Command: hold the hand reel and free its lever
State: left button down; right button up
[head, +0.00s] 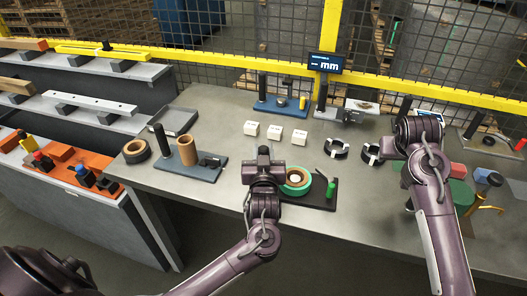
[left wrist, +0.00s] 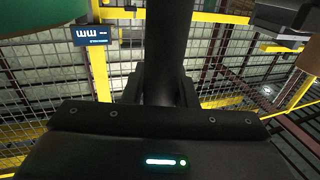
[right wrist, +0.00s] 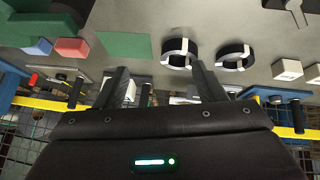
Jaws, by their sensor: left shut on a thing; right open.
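The hand reel (head: 318,204) is a dark plate with a green-rimmed roll (head: 296,188) and a lever with a green grip (head: 331,188) at its right. My left gripper (head: 263,160) stands at the reel's left end, partly covering it. It is shut on a black upright post, which shows between the fingers in the left wrist view (left wrist: 163,55). The post's foot is hidden. My right gripper (head: 425,118) is over the right part of the table, away from the reel. Its two fingers are apart and empty in the right wrist view (right wrist: 160,85).
A blue stand (head: 203,170) with a brown roll is left of the reel. White blocks (head: 275,133) and black-and-white rings (head: 336,149) lie behind it. A screen (head: 326,64) and yellow-railed fence stand at the back. The table front left is clear.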

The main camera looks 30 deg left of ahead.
pick_arm(q)
jog(key=shift+f, duration=0.15)
pick_arm(e)
jog(key=w+d+r+n+t+h, duration=0.1)
jog(key=w+d+r+n+t, duration=0.1)
jog(key=d, duration=0.5)
jog(key=w+d+r+n+t+h, duration=0.1)
jog(key=w+d+r+n+t, duration=0.1)
jog(key=d+t, duration=0.3)
jog(key=shift+w+d+r+n, duration=0.45)
jog(key=shift+d+r, duration=0.35)
jog(key=shift+d, duration=0.85)
pick_arm(q)
jog(key=c, duration=1.1)
grip_release()
jog(key=v, duration=1.2)
